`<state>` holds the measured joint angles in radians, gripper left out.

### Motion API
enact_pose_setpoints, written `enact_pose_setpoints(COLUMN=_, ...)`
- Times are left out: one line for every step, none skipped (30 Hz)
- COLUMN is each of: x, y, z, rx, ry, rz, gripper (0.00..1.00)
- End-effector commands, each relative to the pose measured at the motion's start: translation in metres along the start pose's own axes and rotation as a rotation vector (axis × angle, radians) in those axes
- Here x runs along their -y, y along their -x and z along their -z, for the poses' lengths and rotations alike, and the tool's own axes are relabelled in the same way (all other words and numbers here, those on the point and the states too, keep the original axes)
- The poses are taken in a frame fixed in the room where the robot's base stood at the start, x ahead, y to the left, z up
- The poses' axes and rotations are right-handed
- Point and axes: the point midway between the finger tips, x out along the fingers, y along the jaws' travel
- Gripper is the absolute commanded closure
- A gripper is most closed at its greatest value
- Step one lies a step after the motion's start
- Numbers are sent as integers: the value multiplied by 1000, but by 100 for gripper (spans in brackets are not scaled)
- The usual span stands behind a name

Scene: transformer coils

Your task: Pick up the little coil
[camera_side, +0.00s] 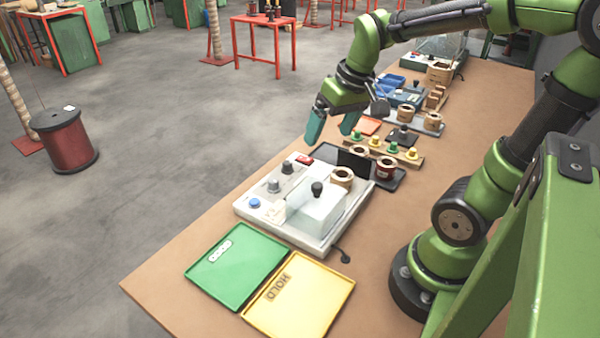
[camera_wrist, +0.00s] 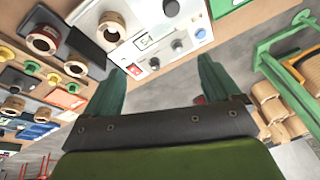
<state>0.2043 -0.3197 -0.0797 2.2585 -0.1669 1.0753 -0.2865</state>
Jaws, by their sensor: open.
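Several coils stand on the bench, and I cannot tell which is the little one. In the side view, a tan coil (camera_side: 342,178) is at the tester's far end and a dark red coil (camera_side: 386,168) sits on a dark tray beside it. Two tan coils, one nearer (camera_side: 432,121) and one behind (camera_side: 406,113), stand on a grey tray farther back. In the wrist view, coils show at the upper left (camera_wrist: 112,27) and lower down (camera_wrist: 75,68). My gripper (camera_side: 331,126) is open and empty, above the bench's left edge and apart from every coil; its fingers also show in the wrist view (camera_wrist: 160,88).
The white tester (camera_side: 260,190) with knobs and a clear cover stands mid-bench. Green (camera_side: 235,265) and yellow (camera_side: 300,300) trays lie at the near end. A row of green and yellow capped pieces (camera_side: 375,142) stands near the dark tray. A red wire spool (camera_side: 64,140) stands on the floor.

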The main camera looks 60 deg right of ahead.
Motion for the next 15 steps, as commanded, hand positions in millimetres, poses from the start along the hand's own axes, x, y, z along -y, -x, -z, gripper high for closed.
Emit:
enact_pose_setpoints(x=-20, y=-8, z=10, rx=65, ry=38, rz=-37, gripper=10)
enact_pose_setpoints(x=-31, y=-10, z=15, rx=103, ry=76, rz=-55, gripper=10)
enact_pose_setpoints(x=-46, y=-13, z=20, rx=151, ry=129, rz=-74, gripper=10)
enact_pose_setpoints(x=-55, y=-15, z=24, rx=187, ry=173, rz=-84, gripper=10)
enact_pose_setpoints(x=-63, y=-15, z=26, rx=217, ry=217, rz=-91, gripper=10)
enact_pose_setpoints(x=-70, y=-15, z=28, rx=249, ry=270, rz=-94, gripper=10)
enact_pose_setpoints(x=-73, y=-13, z=30, rx=265, ry=310, rz=-94, gripper=10)
enact_pose_setpoints(x=-75, y=-11, z=30, rx=277, ry=347, rz=-94, gripper=10)
enact_pose_setpoints(x=-75, y=-8, z=31, rx=287, ry=389, rz=-91, gripper=10)
enact_pose_setpoints(x=-75, y=-6, z=31, rx=292, ry=416, rz=-88, gripper=10)
enact_pose_setpoints(x=-75, y=-5, z=30, rx=298, ry=437, rz=-85, gripper=10)
enact_pose_setpoints(x=-75, y=-6, z=28, rx=306, ry=457, rz=-79, gripper=10)
enact_pose_setpoints(x=-75, y=-7, z=27, rx=309, ry=466, rz=-76, gripper=10)
enact_pose_setpoints(x=-75, y=-9, z=26, rx=311, ry=473, rz=-74, gripper=10)
enact_pose_setpoints(x=-75, y=-13, z=25, rx=311, ry=480, rz=-72, gripper=10)
